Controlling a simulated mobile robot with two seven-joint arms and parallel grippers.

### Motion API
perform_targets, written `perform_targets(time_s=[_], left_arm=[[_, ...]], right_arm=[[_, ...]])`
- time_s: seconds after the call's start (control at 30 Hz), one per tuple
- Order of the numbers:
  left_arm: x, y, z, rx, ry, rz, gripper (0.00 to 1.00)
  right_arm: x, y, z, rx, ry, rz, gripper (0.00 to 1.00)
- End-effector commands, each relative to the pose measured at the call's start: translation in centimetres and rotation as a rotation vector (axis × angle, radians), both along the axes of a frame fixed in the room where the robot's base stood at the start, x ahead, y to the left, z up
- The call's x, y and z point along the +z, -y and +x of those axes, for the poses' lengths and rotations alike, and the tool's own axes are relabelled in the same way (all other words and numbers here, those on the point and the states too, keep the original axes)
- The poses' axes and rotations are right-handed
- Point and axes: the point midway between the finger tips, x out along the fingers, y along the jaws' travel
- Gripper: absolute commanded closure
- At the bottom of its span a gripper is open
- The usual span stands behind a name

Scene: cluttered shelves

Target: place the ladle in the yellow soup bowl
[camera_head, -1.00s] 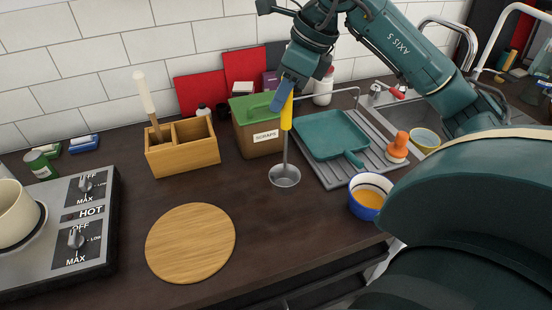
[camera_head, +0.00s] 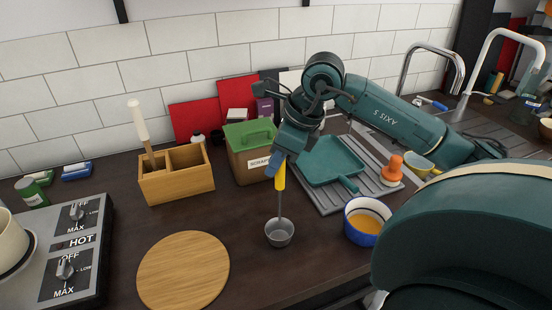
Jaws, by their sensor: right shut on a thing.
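My right gripper (camera_head: 279,158) is shut on the yellow handle of the ladle (camera_head: 280,234). The ladle hangs upright with its grey metal cup down, over the counter near its front edge; whether the cup touches the counter I cannot tell. A blue bowl (camera_head: 353,233) with a white inside and yellow-orange soup stands on the counter to the right of the ladle's cup, apart from it. A smaller yellow bowl (camera_head: 419,165) is partly hidden behind my right arm, by the sink. My left gripper is not in view.
A round wooden board (camera_head: 184,270) lies left of the ladle. A hot plate (camera_head: 70,250) is at left.

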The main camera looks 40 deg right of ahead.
Motion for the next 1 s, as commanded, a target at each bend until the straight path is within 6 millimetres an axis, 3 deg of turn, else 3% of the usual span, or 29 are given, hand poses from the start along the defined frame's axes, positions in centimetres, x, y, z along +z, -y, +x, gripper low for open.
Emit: perform_targets(time_s=[0.07, 0.1, 0.33, 0.7, 1.0], left_arm=[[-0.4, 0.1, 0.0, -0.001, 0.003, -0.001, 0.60], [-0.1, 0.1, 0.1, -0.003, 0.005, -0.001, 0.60], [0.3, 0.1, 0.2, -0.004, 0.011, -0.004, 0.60], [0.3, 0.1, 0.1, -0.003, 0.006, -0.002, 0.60], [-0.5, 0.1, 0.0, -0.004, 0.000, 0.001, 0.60]], right_arm=[[-0.4, 0.0, 0.0, 0.000, 0.001, 0.000, 1.00], [-0.3, 0.0, 0.0, 0.000, 0.000, 0.000, 0.78], [-0.2, 0.0, 0.0, 0.000, -0.001, -0.001, 0.60], [0.6, 0.2, -0.1, -0.001, 0.001, -0.001, 0.60], [6.3, 1.7, -1.9, -0.002, 0.006, -0.002, 0.60]])
